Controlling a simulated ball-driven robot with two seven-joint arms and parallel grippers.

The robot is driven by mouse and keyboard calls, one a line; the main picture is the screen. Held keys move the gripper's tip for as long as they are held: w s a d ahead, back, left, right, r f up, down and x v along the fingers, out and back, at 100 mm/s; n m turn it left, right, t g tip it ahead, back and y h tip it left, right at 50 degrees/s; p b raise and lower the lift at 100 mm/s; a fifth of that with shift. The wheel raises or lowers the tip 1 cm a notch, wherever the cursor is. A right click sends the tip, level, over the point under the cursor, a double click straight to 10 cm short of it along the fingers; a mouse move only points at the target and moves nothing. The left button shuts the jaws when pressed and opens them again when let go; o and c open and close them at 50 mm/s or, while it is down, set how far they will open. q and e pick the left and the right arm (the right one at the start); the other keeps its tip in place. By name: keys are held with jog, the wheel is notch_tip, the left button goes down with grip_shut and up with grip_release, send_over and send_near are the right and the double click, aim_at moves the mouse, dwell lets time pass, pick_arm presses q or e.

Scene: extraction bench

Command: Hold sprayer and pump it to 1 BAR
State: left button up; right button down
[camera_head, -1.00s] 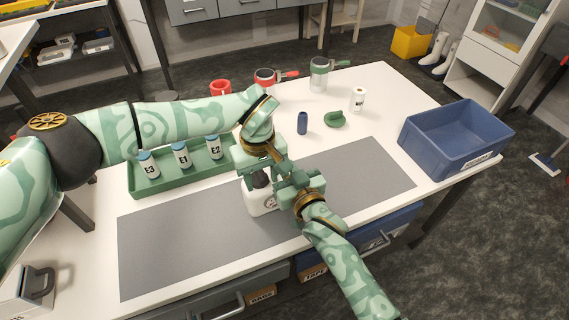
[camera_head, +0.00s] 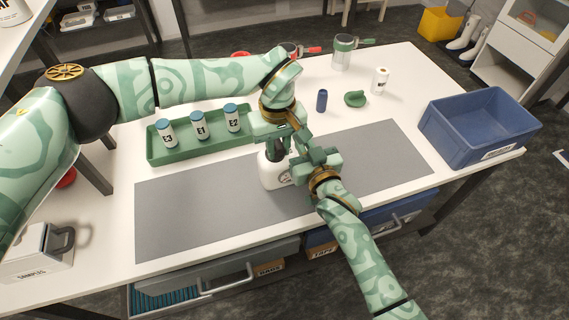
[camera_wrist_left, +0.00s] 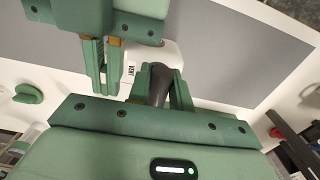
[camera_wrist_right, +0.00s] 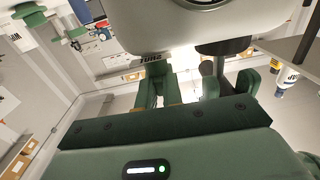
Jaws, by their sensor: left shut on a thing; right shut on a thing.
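The sprayer (camera_head: 271,173) is a white bottle with a dark pump top, upright over the grey mat. A round gauge shows on its front; its reading is too small to tell. My left gripper (camera_head: 275,135) is above the bottle, shut on the dark pump handle, which also shows in the left wrist view (camera_wrist_left: 153,85). My right gripper (camera_head: 303,166) is at the right of the bottle, shut on the sprayer; the grip itself is mostly hidden. The white body fills the top of the right wrist view (camera_wrist_right: 180,22).
A green tray (camera_head: 165,156) with bottles E3, E1 and E2 stands left. A blue bin (camera_head: 440,128) is at the right edge. A small blue bottle (camera_head: 321,100), green item (camera_head: 355,98) and white bottle (camera_head: 380,80) stand behind. The grey mat (camera_head: 190,215) is clear on both sides.

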pick_arm(q)
jog(key=shift+w+a+r, duration=0.1)
jog(key=shift+w+r, duration=0.1)
jog(key=shift+r, duration=1.7)
jog(key=shift+f, duration=2.55)
jog(key=shift+r, duration=2.6)
jog(key=shift+f, duration=2.6)
jog(key=o, duration=1)
jog(key=shift+s, duration=0.1)
notch_tip(320, 180, up, 9)
jog(key=shift+r, duration=0.1)
